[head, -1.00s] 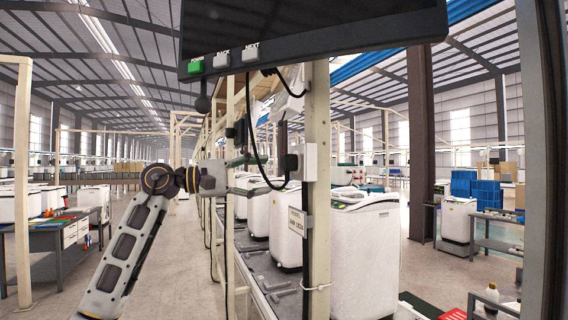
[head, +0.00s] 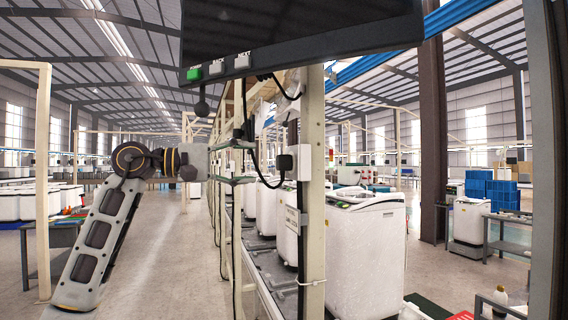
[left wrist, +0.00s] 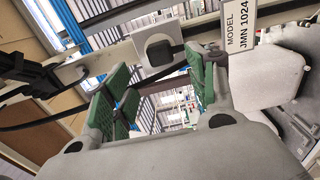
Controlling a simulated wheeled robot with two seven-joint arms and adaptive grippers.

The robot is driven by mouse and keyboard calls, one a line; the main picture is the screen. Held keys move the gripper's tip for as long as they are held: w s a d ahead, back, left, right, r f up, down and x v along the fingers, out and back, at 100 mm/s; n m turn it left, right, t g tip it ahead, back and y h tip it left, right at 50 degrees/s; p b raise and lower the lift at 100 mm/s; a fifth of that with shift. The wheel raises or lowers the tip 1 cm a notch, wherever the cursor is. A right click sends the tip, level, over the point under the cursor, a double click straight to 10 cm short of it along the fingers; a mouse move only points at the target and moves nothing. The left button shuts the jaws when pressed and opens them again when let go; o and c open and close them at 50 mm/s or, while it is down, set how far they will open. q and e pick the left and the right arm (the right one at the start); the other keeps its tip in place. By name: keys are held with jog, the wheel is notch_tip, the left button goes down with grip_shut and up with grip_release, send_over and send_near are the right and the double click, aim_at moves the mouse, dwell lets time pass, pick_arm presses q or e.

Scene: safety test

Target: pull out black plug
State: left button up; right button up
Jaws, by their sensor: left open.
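My right gripper is not in view.
A dark monitor (head: 300,40) with buttons hangs above the plug. The cream post (head: 312,220) carries a model label, also in the left wrist view (left wrist: 240,38). White washing machines (head: 364,250) stand along the line behind it.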

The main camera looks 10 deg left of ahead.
aim_at(277, 163)
pick_arm(q)
jog(key=shift+p+x, duration=0.95)
jog(key=shift+x, duration=1.65)
jog(key=shift+p+x, duration=0.3)
jog(key=shift+x, duration=0.8)
jog(key=shift+w+d, duration=0.4)
jog(key=shift+d, duration=0.1)
jog(key=shift+c, duration=0.2)
grip_shut()
jog(key=shift+s+a, duration=0.1)
jog(key=shift+a, duration=0.1)
